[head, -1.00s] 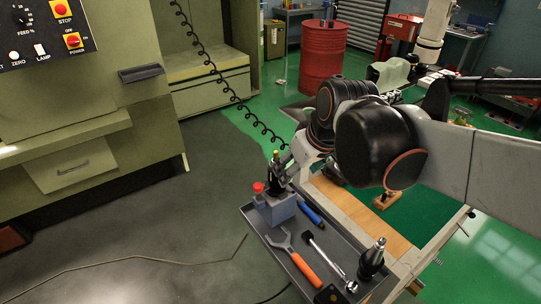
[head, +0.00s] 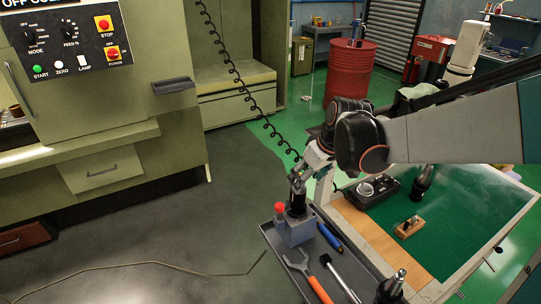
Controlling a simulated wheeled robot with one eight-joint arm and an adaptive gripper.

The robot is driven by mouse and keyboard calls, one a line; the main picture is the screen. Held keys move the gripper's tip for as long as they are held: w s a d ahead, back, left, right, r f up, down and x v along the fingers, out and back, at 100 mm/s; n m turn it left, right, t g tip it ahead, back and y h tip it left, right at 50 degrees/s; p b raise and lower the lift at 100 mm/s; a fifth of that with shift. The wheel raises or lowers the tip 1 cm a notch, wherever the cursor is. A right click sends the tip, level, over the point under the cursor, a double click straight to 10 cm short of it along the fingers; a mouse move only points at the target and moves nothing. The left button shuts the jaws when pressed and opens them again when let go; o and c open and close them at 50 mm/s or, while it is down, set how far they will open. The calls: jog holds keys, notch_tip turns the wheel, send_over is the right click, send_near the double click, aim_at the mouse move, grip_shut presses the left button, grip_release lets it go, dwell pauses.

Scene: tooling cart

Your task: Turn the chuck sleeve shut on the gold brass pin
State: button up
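A dark tool holder with its chuck sleeve (head: 297,203) stands upright in a blue-grey block (head: 299,232) on the cart's tray. My gripper (head: 298,180) is at the top of the holder, coming in from the upper right. The fingers are small and dark here, so I cannot tell whether they touch the sleeve or how far apart they are. The gold brass pin is not clearly visible; the gripper covers the top of the chuck.
A red knob (head: 279,206) sits on the block's left side. An orange-handled wrench (head: 305,275), a blue tool (head: 330,237), a ratchet (head: 341,279) and another dark holder (head: 391,288) lie or stand on the tray. A green-topped bench (head: 450,220) adjoins at the right.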

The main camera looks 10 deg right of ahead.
jog(key=b, duration=0.2)
send_over(297, 208)
jog(key=w, duration=0.2)
jog(key=f, duration=0.7)
jog(key=shift+w+d, duration=0.1)
jog(key=shift+d, duration=0.3)
jog(key=c, duration=1.1)
